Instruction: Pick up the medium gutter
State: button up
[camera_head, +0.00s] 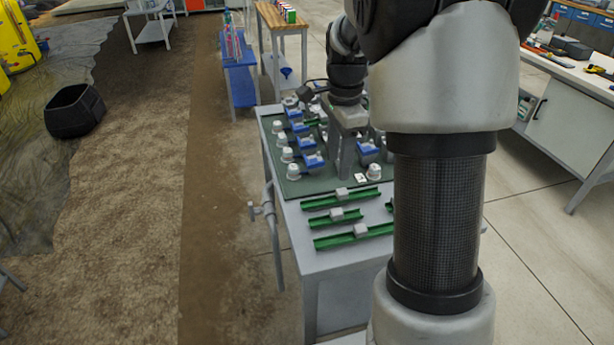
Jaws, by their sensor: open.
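Green gutters with small grey grip blocks lie along the near part of the skid top. The far one (318,203) looks fairly long, the middle one (325,221) is clearly short, and the nearest one (335,241) runs up to my arm, which may hide its right end. Another green piece (389,205) is mostly hidden by my arm. I cannot tell surely which is the medium gutter. My gripper (350,172) is open and points down over the green mat, beyond the far gutter, with no gutter in it.
White-capped fittings (293,172) and blue valve-like parts (313,160) crowd the green mat (300,187) around my gripper. A pipe with a tap (268,210) stands at the skid's left side. A workbench (565,110) is at right; soil lies left.

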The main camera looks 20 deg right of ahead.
jog(key=b, duration=0.4)
send_near(337, 211)
jog(key=shift+m, duration=0.3)
jog(key=f, duration=0.5)
jog(key=shift+w+a+f, duration=0.1)
jog(key=shift+a+f, duration=0.05)
jog(key=shift+a, duration=0.05)
notch_tip(337, 211, down, 5)
jog(key=shift+d+f+b, duration=0.1)
jog(key=shift+d+b, duration=0.05)
jog(key=shift+b, duration=0.55)
jog(key=shift+c, duration=0.4)
grip_shut()
